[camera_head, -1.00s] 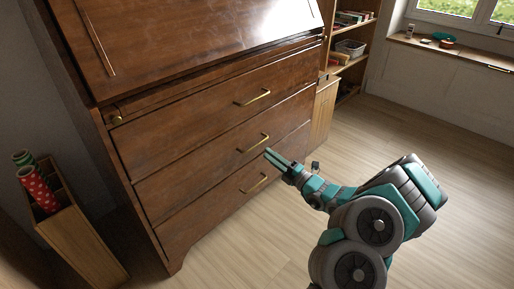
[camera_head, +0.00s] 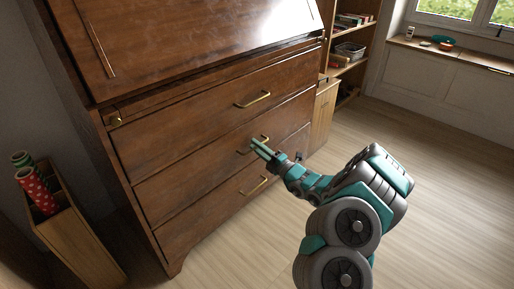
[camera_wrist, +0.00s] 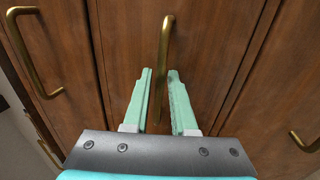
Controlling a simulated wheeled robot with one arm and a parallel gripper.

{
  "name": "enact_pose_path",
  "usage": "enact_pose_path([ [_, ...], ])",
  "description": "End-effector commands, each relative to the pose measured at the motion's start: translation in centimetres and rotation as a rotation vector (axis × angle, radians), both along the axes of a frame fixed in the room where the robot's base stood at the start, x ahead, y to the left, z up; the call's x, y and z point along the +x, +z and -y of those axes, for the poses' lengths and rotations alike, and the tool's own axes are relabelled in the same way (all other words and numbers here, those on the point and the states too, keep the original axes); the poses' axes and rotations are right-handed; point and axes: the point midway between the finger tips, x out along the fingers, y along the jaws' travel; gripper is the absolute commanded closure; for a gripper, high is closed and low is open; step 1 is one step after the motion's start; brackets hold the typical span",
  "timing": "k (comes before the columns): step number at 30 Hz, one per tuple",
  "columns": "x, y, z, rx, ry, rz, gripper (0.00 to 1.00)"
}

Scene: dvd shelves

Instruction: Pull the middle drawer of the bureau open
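The brown wooden bureau has three drawers with brass bar handles, all shut. The middle drawer (camera_head: 200,171) has its handle (camera_head: 244,151) partly covered by my gripper (camera_head: 257,145) in the head view. In the wrist view, my gripper (camera_wrist: 163,90) is open, with one teal finger on each side of the central brass handle (camera_wrist: 167,42). The handle runs between the fingers and extends past their tips. I cannot tell whether either finger touches it.
The top drawer's handle (camera_head: 253,99) and the bottom drawer's handle (camera_head: 254,186) lie above and below. A wooden bin (camera_head: 75,240) with wrapping rolls (camera_head: 36,188) stands at left. Open shelves (camera_head: 350,50) stand behind at right. The floor (camera_head: 440,160) at right is clear.

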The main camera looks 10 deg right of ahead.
Motion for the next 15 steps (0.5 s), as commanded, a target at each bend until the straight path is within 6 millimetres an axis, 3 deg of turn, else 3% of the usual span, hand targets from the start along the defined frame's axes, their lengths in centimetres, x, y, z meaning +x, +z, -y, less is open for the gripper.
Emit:
enact_pose_path([
  [2, -0.01, 0.00, 0.01, 0.000, 0.000, 0.000, 0.75],
  [9, -0.02, 0.01, 0.00, 0.000, 0.000, 0.000, 1.00],
  [15, -0.03, -0.02, 0.01, 0.000, 0.000, 0.000, 1.00],
])
